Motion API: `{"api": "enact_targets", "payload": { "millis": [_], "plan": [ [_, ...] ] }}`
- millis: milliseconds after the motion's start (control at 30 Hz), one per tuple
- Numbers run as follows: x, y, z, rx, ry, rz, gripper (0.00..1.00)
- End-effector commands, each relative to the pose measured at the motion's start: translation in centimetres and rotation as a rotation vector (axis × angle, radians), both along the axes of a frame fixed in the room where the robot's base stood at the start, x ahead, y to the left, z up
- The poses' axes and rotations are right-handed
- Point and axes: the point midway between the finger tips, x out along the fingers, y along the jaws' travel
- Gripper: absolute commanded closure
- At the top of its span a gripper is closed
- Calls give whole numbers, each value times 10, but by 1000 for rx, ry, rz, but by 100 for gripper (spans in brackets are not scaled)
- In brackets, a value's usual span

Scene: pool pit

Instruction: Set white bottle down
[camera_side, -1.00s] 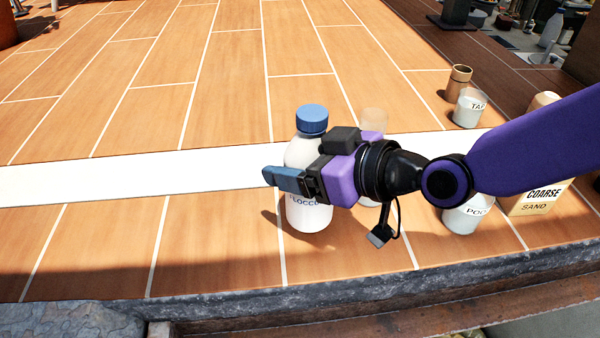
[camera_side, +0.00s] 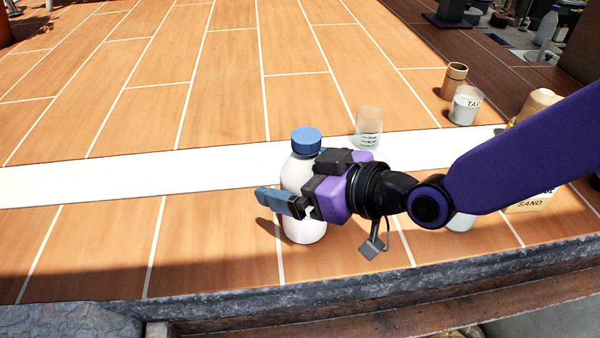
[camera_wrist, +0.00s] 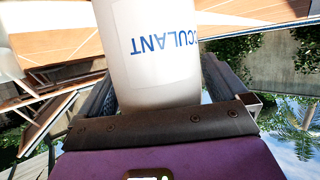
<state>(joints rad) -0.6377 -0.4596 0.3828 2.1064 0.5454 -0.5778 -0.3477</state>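The white bottle (camera_side: 304,228) with a blue cap (camera_side: 306,140) is nearly upright over the wooden deck, just in front of the white stripe. My gripper (camera_side: 282,203) comes from the right, its fingers around the bottle's body. The near finger crosses in front of the bottle; the far one is hidden in the side view. In the wrist view the bottle (camera_wrist: 155,75) fills the space between both fingers, close against each, with part of its blue lettering showing upside down. Whether its base touches the deck is hard to tell.
A clear graduated beaker (camera_side: 368,128) stands behind my gripper. A beaker marked TAP (camera_side: 466,106) and a brown container (camera_side: 453,82) stand farther right. My arm partly covers a sand bag (camera_side: 530,204). A stone edge (camera_side: 250,306) runs along the front. The left deck is clear.

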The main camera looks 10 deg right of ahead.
Motion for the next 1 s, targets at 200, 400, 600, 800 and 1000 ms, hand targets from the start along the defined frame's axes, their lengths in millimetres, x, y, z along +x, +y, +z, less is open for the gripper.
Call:
{"api": "enact_targets", "payload": {
  "millis": [200, 400, 600, 800, 1000],
  "plan": [
    [-7, -6, 7, 1, 0, 1, 0],
    [-26, -25, 19, 3, -2, 2, 0],
    [-46, -45, 31, 3, -1, 1, 0],
    [-64, -63, 41, 4, -1, 0, 0],
    [-75, -74, 47, 1, 0, 1, 0]
  ]
}}
